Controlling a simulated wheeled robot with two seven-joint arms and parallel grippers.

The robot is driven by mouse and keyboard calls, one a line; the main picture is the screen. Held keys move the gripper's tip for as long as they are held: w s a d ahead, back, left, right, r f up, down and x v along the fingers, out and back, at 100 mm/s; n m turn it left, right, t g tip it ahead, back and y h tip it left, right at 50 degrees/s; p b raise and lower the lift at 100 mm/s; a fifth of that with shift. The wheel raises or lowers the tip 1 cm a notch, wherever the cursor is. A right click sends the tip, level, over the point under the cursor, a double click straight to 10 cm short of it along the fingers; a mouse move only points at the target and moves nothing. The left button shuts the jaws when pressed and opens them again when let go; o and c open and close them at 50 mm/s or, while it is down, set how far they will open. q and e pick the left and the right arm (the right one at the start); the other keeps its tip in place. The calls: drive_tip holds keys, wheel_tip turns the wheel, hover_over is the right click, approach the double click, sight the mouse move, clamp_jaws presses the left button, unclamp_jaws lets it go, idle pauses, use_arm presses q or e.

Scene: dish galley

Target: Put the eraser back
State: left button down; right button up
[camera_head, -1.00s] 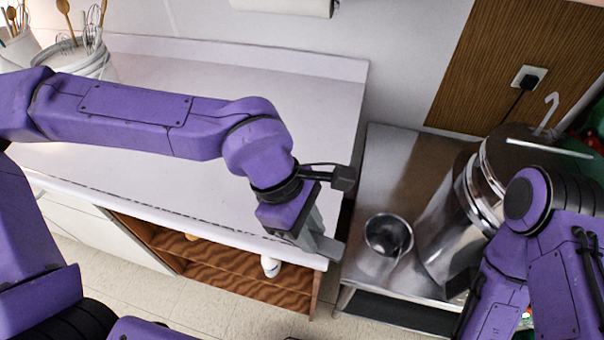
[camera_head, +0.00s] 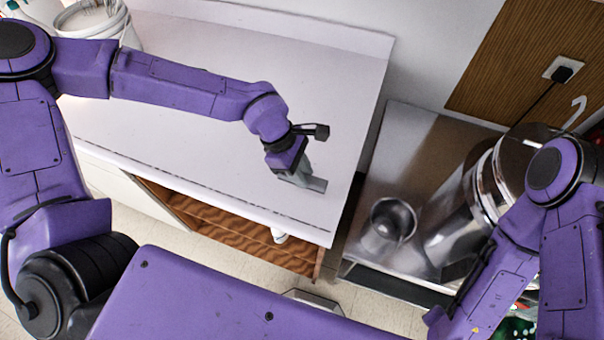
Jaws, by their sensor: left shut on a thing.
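My left gripper (camera_head: 307,181) is over the white counter (camera_head: 230,120), near its front right corner. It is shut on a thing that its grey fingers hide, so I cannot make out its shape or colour. I cannot tell whether the fingers or the held thing touch the counter top. I see no eraser plainly anywhere in view. My right arm comes in at the right, and its gripper is out of view.
A wooden shelf (camera_head: 215,232) under the counter holds a white item (camera_head: 279,237). To the right, a steel table (camera_head: 420,135) bears a metal jug (camera_head: 392,222) and a large shiny pot (camera_head: 470,200). White containers (camera_head: 95,22) stand at the back left. The counter's middle is clear.

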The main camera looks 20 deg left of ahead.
use_arm(q)
wheel_tip(320, 180, down, 3)
drive_tip(key=shift+s+r, duration=0.15)
drive_tip(key=shift+r, duration=0.05)
drive_tip(key=shift+w+f, duration=0.15)
drive_tip(key=shift+w, duration=0.05)
drive_tip(key=shift+s+f, duration=0.1)
drive_tip(key=shift+f, duration=0.05)
drive_tip(key=c, duration=0.9)
unclamp_jaws()
drive_tip(key=shift+r, duration=0.2)
drive_tip(key=b+v, duration=0.1)
drive_tip(key=v, duration=1.1)
